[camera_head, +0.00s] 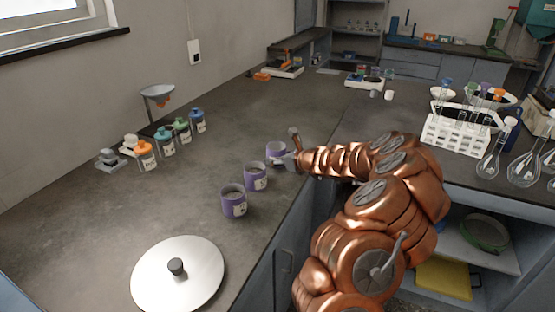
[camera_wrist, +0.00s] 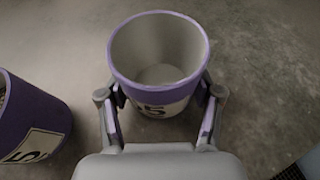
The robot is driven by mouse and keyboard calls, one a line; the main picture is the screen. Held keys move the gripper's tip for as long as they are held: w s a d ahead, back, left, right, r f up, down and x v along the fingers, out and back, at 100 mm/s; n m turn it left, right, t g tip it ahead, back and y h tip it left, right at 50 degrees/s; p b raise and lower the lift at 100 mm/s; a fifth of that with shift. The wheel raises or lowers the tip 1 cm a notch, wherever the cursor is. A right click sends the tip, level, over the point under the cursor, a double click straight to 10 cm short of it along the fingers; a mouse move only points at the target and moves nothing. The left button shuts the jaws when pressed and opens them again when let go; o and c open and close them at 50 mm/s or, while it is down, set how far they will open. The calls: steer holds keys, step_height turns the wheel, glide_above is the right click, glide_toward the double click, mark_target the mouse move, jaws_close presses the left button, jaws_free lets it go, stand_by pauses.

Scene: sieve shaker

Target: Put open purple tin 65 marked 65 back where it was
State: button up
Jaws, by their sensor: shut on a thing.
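The open purple tin (camera_head: 275,150) at the far end of a row of purple tins is between the fingers of my gripper (camera_head: 292,150). In the wrist view this tin (camera_wrist: 158,90) is upright and looks empty inside, with a label showing a 5, its other digit not readable. My gripper (camera_wrist: 160,112) is shut on its near sides. I cannot tell whether the tin touches the worktop. Two other purple tins stand nearer in the head view, a middle one (camera_head: 255,177) and a near one (camera_head: 233,201). Part of a purple tin (camera_wrist: 30,118) shows at left in the wrist view.
A round lid (camera_head: 190,280) lies at the front of the worktop. Bottles with coloured caps (camera_head: 165,142) and a funnel (camera_head: 157,92) stand along the wall. A white rack (camera_head: 455,133) and flasks are at right. The worktop behind the tins is clear.

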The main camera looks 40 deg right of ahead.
steer(key=o, duration=1.2)
steer(key=shift+f, duration=0.1)
steer(key=shift+s+r, duration=0.1)
steer(key=shift+r, duration=0.1)
steer(key=shift+v, duration=5.9)
